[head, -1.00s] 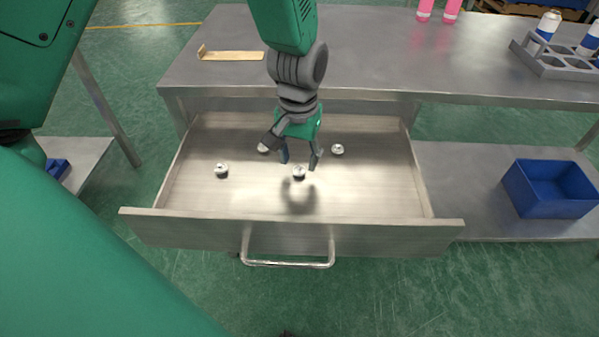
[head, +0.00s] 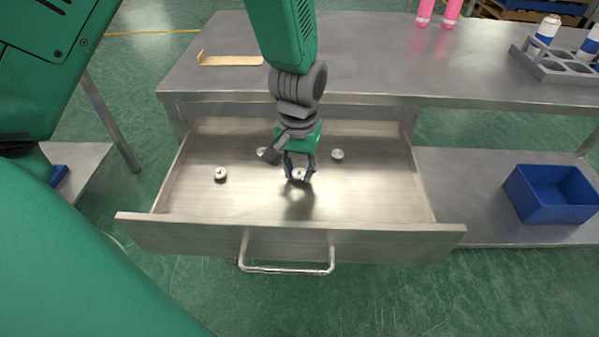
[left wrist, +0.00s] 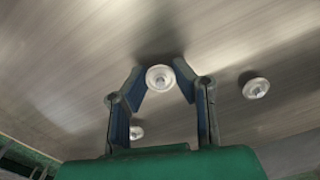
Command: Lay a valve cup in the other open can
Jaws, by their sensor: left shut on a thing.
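My left gripper (head: 298,176) reaches down into the open drawer, shut on a small silver valve cup (head: 298,173) between its fingertips. In the left wrist view this valve cup (left wrist: 160,78) sits between the two finger pads. Other valve cups lie on the drawer floor: one to the left (head: 220,174), one behind and partly hidden by the gripper (head: 262,152), and one to the right (head: 337,154). At the right end of the bench, a grey rack (head: 550,67) holds blue-and-white cans (head: 547,30); whether they are open cannot be told. My right gripper is not in view.
The drawer (head: 190,232) stands pulled out from under the steel bench (head: 370,60). A wooden piece (head: 230,60) lies at the bench's back left, and pink cans (head: 450,13) stand at the back. A blue bin (head: 550,194) sits on the lower shelf. The bench middle is clear.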

